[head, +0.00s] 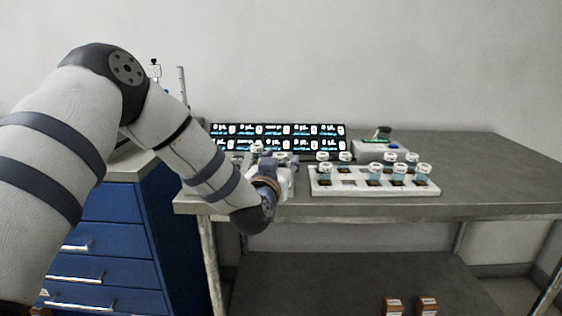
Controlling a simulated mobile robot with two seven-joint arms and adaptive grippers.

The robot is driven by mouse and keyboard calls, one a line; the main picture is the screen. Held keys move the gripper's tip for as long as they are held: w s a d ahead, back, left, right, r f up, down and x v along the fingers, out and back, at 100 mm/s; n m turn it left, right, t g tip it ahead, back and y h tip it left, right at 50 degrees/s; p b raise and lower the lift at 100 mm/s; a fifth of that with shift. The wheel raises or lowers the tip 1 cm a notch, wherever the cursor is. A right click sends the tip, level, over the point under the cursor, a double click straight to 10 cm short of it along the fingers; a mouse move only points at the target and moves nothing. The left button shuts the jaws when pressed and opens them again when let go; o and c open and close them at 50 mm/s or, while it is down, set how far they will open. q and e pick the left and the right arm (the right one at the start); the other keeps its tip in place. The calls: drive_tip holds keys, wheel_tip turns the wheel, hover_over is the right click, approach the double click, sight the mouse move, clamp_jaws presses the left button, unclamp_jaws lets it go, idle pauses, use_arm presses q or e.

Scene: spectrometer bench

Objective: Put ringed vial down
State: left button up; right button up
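A white rack (376,193) stands on the grey bench, right of my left gripper. It holds several vials with white caps and blue-green bodies, such as a vial (324,173) at its front left. A gap without a vial shows in its front row, second from the left. My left gripper (284,164) is over the bench near its front edge, left of the rack and in front of the dark display. My own wrist hides most of its fingers and whatever is between them. I cannot pick out a ring on any vial. My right gripper is not in view.
A wide dark display (325,131) with lit panels stands behind my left gripper. A white instrument (379,148) with a dark-topped item on it is behind the rack. The grey bench (490,165) is clear on the right. A blue drawer cabinet (120,205) stands left.

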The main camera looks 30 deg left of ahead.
use_arm(q)
drive_tip(key=shift+r, duration=0.15)
drive_tip(key=shift+s+d+r, duration=0.15)
drive_tip(key=shift+s, duration=0.15)
drive_tip(key=p+v, duration=0.2)
drive_tip(key=v, duration=0.9)
drive_tip(key=s+d+f+m+g+h, duration=0.1)
drive_tip(key=s+d+f+g+h, duration=0.2)
drive_tip(key=f, duration=0.5)
drive_tip(key=s+d+f+m+g, duration=0.1)
drive_tip(key=s+d+f+g, duration=0.1)
drive_tip(key=s+f, duration=0.45)
drive_tip(key=s+d+f+m+g+h, duration=0.1)
drive_tip(key=s+d+f+g+h, duration=0.15)
drive_tip(key=f, duration=0.65)
drive_tip(key=s+d+f+g, duration=0.1)
drive_tip(key=s+f+g, duration=0.2)
drive_tip(key=s, duration=0.7)
drive_tip(key=s+f+g, duration=0.4)
drive_tip(key=s, duration=0.5)
drive_tip(key=s+d+f+g, duration=0.1)
drive_tip(key=s+f+g, duration=0.3)
drive_tip(key=s, duration=0.6)
drive_tip(key=shift+s+d+f+m+h, duration=0.2)
drive_tip(key=shift+s+d+m+h, duration=0.1)
drive_tip(key=shift+d+h, duration=0.05)
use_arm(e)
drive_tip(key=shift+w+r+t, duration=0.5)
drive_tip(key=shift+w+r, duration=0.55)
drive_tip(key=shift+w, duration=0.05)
